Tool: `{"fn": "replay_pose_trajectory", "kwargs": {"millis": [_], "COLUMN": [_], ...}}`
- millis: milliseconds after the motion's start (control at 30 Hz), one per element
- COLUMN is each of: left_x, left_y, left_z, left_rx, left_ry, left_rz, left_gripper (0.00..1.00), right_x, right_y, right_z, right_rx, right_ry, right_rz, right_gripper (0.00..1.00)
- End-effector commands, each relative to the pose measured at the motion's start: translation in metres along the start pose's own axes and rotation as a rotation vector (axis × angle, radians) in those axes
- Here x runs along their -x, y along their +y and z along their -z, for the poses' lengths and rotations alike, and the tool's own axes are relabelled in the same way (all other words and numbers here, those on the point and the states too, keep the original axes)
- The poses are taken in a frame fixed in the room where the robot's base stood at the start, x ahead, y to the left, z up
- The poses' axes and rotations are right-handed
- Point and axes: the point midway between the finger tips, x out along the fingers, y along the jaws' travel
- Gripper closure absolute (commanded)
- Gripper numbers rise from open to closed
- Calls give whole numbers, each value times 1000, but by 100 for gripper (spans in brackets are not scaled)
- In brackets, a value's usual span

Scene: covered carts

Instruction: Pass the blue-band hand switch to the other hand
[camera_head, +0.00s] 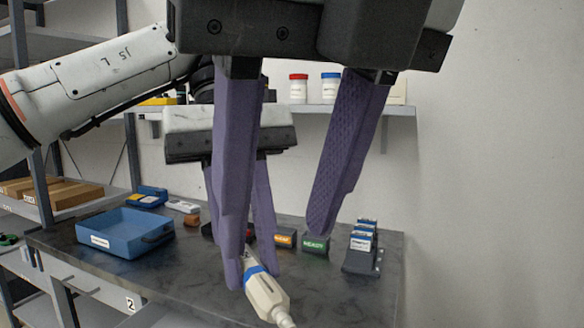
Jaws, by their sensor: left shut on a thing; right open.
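The hand switch (268,297) is cream with a blue band near its upper end. It hangs tilted at the bottom centre, and its lower end runs down to the frame's edge. My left gripper (252,279), the lower one, is shut on its upper part, which the purple fingers partly hide. My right gripper (276,243) is large in the foreground, open, with its fingers wide apart. Its left finger overlaps the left gripper's fingers in the picture. Its right finger stands clear of the switch. I cannot tell whether the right gripper touches it.
A dark table holds a blue tray (92,250) at left, small boxes including a green one (315,244), and a dark rack (358,262) at right. A wall shelf behind carries a red-capped jar (298,91) and a blue-capped jar (330,91). The table's right front is clear.

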Motion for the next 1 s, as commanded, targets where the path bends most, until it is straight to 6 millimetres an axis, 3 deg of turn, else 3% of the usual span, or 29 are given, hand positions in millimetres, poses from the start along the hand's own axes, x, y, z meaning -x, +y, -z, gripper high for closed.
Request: {"fn": "replay_pose_trajectory", "kwargs": {"millis": [200,433,600,900,1000], "left_x": [0,0,0,0,0], "left_y": [0,0,0,0,0], "left_z": [0,0,0,0,0], "left_rx": [0,0,0,0,0], "left_ry": [0,0,0,0,0], "left_rz": [0,0,0,0,0], "left_gripper": [100,100,100,100,100], "right_x": [-44,-78,-90,-92,-92], "right_y": [0,0,0,0,0], "right_z": [1,1,0,0,0], "right_rx": [1,0,0,0,0], "right_ry": [5,4,3,3,3], "right_rz": [-1,-2,-2,-2,-2], "right_gripper": [57,57,57,57,72]}}
